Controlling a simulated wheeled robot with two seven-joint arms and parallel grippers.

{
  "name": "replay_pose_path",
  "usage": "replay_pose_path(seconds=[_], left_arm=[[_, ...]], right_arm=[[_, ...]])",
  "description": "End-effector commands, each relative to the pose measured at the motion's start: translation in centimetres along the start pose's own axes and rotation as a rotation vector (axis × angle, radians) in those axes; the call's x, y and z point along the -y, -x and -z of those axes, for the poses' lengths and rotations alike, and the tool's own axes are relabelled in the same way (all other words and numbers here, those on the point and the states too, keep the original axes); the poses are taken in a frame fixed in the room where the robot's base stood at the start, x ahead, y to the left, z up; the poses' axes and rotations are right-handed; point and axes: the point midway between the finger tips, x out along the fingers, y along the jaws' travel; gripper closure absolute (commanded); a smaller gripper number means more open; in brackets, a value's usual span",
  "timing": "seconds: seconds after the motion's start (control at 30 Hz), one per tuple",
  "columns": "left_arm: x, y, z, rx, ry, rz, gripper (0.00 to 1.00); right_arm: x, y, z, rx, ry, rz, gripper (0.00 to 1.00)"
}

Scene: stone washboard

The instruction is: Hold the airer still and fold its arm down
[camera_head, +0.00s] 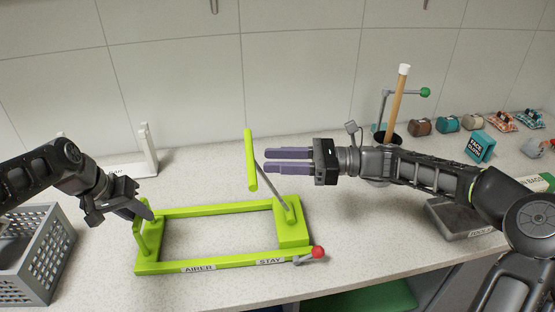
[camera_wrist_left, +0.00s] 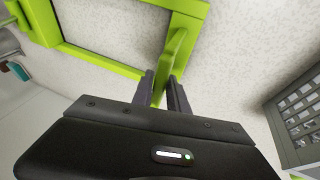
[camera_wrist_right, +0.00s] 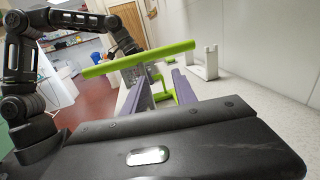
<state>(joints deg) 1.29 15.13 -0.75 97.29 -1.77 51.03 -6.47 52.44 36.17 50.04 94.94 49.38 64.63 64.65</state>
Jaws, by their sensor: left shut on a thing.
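The lime-green airer (camera_head: 220,208) is a flat frame on the counter, with a short upright handle (camera_head: 142,241) at its left end and a block (camera_head: 292,232) at its right. From the block a grey rod leans up left to the airer's raised arm, a green bar (camera_head: 251,160). My left gripper (camera_head: 146,214) is shut on the handle; the left wrist view shows the handle (camera_wrist_left: 177,52) between the fingers. My right gripper (camera_head: 267,160) is open, its purple fingers just right of the bar. In the right wrist view the bar (camera_wrist_right: 135,59) crosses beyond the fingertips.
A grey lever with a red knob (camera_head: 318,252) sits at the airer's front right, by the STAY label. A grey basket (camera_head: 38,258) stands at left, a white stand (camera_head: 148,150) behind. A plunger (camera_head: 397,100), a teal box (camera_head: 480,148) and a grey tray (camera_head: 460,222) are at right.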

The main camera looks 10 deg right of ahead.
Motion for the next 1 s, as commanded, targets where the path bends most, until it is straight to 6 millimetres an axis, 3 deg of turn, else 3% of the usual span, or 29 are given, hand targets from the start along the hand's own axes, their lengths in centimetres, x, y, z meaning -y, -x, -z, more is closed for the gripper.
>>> replay_pose_path(seconds=[0.17,0.57,1.0], left_arm=[[-0.41,-0.26,-0.25,0.009,-0.006,-0.006,1.00],[-0.37,-0.22,-0.26,0.009,-0.006,-0.006,1.00],[-0.11,-0.10,-0.09,0.003,-0.002,-0.002,1.00]], right_arm=[[-0.05,-0.12,-0.13,0.002,0.001,-0.002,0.68],[-0.01,-0.06,-0.11,0.002,0.001,-0.001,1.00],[-0.01,0.01,-0.05,0.001,0.000,-0.001,1.00]])
